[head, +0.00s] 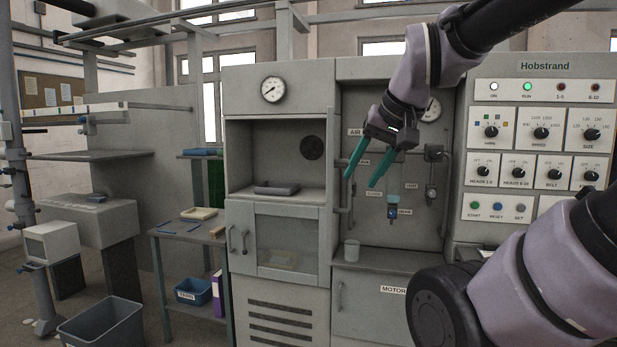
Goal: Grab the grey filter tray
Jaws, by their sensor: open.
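A small dark grey tray (277,188), which looks like the filter tray, lies on the floor of the open recess in the grey cabinet. My gripper (361,181) hangs in front of the panel to the right of that recess. Its two teal fingers are apart, point downward, and hold nothing. The tray is to the left of my gripper and apart from it. The tray's top and front show; its back side is hard to make out.
Below the recess is a glazed door (286,241) with handles. A cup (351,249) stands on the ledge below the panel. Hobstrand's control panel (540,130) is at right. A side table (180,232) stands left, with a grey bin (103,325) on the floor.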

